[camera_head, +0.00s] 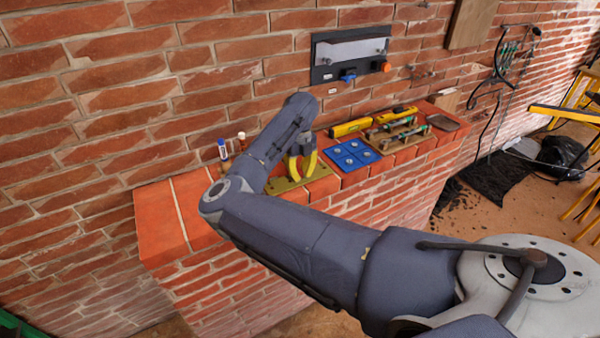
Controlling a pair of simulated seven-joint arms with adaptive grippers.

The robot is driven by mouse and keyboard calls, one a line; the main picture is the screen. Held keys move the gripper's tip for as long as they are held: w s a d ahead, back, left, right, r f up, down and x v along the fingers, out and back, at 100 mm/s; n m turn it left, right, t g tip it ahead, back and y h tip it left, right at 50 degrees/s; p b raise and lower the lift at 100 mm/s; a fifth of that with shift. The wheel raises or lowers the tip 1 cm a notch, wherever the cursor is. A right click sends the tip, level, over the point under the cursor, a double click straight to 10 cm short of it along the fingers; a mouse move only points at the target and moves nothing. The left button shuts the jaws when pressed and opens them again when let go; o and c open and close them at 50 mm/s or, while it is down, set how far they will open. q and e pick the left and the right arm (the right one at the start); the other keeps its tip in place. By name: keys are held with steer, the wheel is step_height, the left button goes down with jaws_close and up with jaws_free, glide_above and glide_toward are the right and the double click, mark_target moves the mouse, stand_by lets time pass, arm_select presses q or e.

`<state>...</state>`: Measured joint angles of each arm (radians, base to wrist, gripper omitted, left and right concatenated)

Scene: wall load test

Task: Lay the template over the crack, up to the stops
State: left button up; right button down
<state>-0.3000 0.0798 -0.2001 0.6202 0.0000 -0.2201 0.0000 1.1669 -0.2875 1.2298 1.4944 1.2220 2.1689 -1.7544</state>
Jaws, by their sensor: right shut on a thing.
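My right arm reaches across the picture to the brick ledge (157,222). Its gripper (301,168), with yellow fingers, points down and is shut on a flat olive-yellow plate (318,184), which looks like the template. The plate is at the ledge top; I cannot tell whether it rests there or is slightly raised. My forearm hides part of the plate and of the ledge. A pale line (179,212) crosses the ledge top at the left; I cannot tell if it is the crack or a joint. I cannot make out the stops. My left gripper is not in view.
A blue tray (334,153) with round pieces lies right of the gripper. Two small bottles or markers (222,150) stand left. A dark panel (321,58) hangs on the wall. The ledge's left end is clear.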

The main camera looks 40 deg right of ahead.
steer(key=c, duration=1)
jaws_free()
steer(key=shift+o, duration=0.2)
steer(key=shift+r, duration=0.1)
steer(key=shift+r, duration=3.35)
